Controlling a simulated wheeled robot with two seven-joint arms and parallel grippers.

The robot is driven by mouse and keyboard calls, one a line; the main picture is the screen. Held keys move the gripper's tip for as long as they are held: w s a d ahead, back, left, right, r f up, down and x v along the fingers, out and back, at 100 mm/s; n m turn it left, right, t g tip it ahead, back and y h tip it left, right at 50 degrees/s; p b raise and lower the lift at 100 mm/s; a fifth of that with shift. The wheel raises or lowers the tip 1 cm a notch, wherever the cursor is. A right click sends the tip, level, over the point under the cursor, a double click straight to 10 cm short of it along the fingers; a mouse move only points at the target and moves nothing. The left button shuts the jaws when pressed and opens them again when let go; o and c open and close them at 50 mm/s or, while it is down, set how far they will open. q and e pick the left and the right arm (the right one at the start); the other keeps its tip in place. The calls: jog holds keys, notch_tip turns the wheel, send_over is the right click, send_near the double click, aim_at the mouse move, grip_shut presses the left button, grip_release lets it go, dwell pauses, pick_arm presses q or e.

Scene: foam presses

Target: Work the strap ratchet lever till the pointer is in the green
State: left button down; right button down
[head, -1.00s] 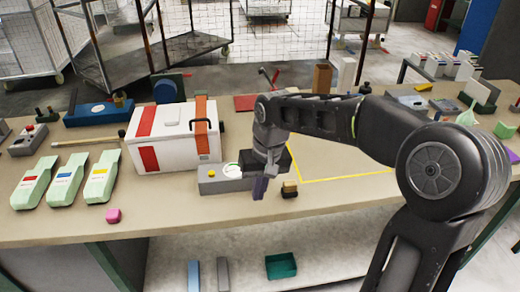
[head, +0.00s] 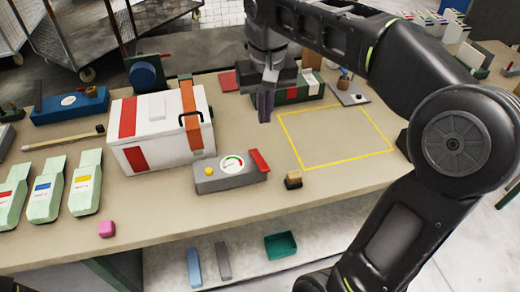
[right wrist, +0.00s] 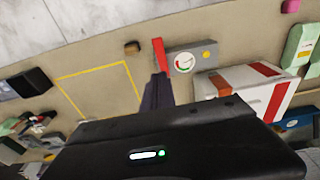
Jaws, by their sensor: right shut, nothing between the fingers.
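A grey ratchet unit (head: 228,179) lies on the bench with a yellow button, a round white dial (head: 232,163) and a red lever (head: 259,161) at its right end. The dial has a green and a red arc; its pointer is too small to read surely. The unit's dial (right wrist: 184,62) and red lever (right wrist: 159,52) also show in the right wrist view. A white case (head: 160,133) with red stripes and an orange strap (head: 190,112) stands behind it. My right gripper (head: 265,116) is shut and empty, above and behind the lever, apart from it. My left gripper is out of view.
A yellow taped outline (head: 335,137) on bare bench lies to the right. A small black and tan block (head: 293,181) sits near the lever. Several green-white packs (head: 46,190) and a pink block (head: 106,229) are at the left. A green tray (head: 281,246) is on the lower shelf.

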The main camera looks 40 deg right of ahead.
jog(key=b, duration=0.4)
send_over(264, 166)
notch_tip(264, 166, down, 12)
jog(key=shift+w+d+f, duration=0.1)
jog(key=shift+s+f, duration=0.25)
jog(key=shift+f, duration=0.45)
